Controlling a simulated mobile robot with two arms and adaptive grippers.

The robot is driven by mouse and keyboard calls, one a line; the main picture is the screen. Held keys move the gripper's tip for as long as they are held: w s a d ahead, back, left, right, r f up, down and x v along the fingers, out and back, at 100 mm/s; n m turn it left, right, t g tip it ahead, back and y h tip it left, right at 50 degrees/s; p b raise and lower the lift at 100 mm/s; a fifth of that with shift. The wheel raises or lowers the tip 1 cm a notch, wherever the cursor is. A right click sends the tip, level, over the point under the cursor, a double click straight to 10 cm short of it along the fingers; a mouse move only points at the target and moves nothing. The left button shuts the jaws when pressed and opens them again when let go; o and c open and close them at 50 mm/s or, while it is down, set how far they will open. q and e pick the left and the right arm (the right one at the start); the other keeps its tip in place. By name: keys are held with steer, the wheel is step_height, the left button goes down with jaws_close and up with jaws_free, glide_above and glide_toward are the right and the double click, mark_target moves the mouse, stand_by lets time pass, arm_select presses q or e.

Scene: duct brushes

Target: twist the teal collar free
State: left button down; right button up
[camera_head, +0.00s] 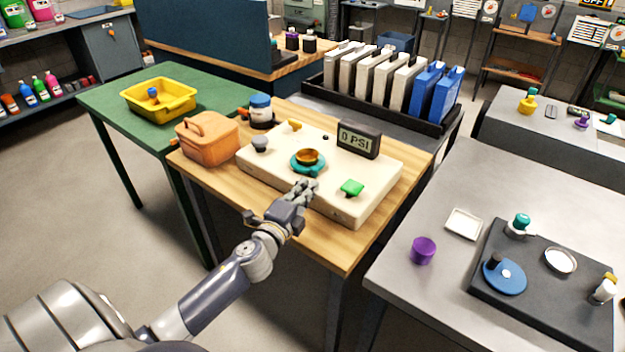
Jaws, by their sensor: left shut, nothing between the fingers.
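The teal collar (308,168) is a ring lying around a brass-coloured round part (307,156) on a cream panel block (262,187). The block rests on a wooden table. My left gripper (306,187) is shut and empty, with its fingertips just in front of the collar. I cannot tell whether they touch it. A display on the block (358,139) reads 0 PSI. A green knob (352,188), a grey knob (260,144) and a small yellow part (295,125) are also on the block. My right gripper is not in view.
An orange case (208,138) and a blue-lidded jar (261,110) stand left of and behind the block. A yellow tray (159,98) sits on the green table. A rack of white and blue upright units (393,82) stands behind. A grey table with a purple cup (423,251) is at right.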

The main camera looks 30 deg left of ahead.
mark_target(320, 179)
arm_select(q)
steer(key=shift+w+a, duration=0.2)
steer(key=shift+w, duration=1.6)
steer(key=shift+w+d+n+y, duration=0.35)
steer(key=shift+d+n+y, duration=0.15)
steer(key=shift+y, duration=0.3)
steer(key=shift+w+d, duration=0.25)
steer(key=shift+w, duration=0.15)
steer(key=shift+f, duration=0.1)
